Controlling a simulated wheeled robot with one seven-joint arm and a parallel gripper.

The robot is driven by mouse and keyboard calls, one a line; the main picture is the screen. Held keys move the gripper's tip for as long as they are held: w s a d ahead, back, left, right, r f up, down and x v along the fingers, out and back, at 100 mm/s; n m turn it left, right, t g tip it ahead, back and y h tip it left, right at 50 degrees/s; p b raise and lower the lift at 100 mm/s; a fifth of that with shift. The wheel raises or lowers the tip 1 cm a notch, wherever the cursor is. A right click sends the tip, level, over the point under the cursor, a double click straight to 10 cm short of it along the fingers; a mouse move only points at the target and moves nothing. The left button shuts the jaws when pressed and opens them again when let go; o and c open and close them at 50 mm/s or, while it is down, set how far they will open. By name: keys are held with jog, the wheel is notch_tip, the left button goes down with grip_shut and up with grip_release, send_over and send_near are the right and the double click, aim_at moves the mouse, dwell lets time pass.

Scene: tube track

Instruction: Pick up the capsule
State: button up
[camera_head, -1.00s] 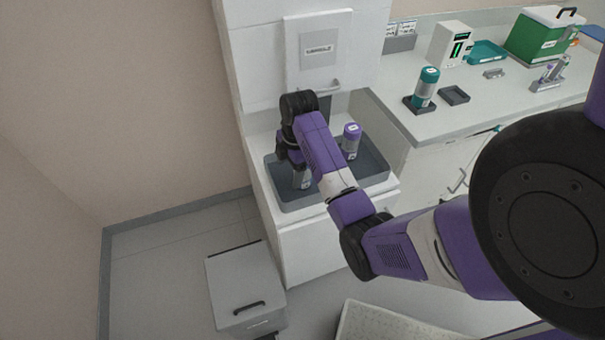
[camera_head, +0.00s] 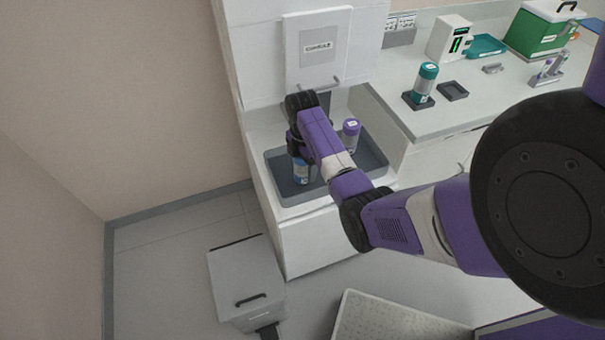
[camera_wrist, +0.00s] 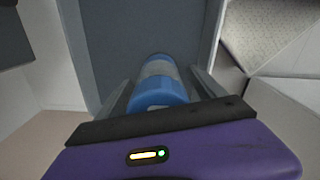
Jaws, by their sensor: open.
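A blue capsule with a pale band (camera_head: 302,173) stands in the grey tray (camera_head: 375,166). Its top is partly hidden by my arm in the head view. In the wrist view the blue capsule (camera_wrist: 158,92) lies between the two fingers of my gripper (camera_wrist: 160,84), with a visible gap on each side. My gripper is open and not closed on it. A purple-capped capsule (camera_head: 350,134) stands in the same tray, right of and behind the blue one. A teal capsule (camera_head: 426,80) stands in a dark holder on the counter.
A white panel with a handle (camera_head: 318,55) rises behind the tray. An empty dark holder (camera_head: 453,91), a white device (camera_head: 449,40) and a green box (camera_head: 540,38) are on the counter. A grey bin (camera_head: 245,280) stands on the floor.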

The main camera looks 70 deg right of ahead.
jog(key=c, duration=1.6)
jog(key=shift+r, duration=0.1)
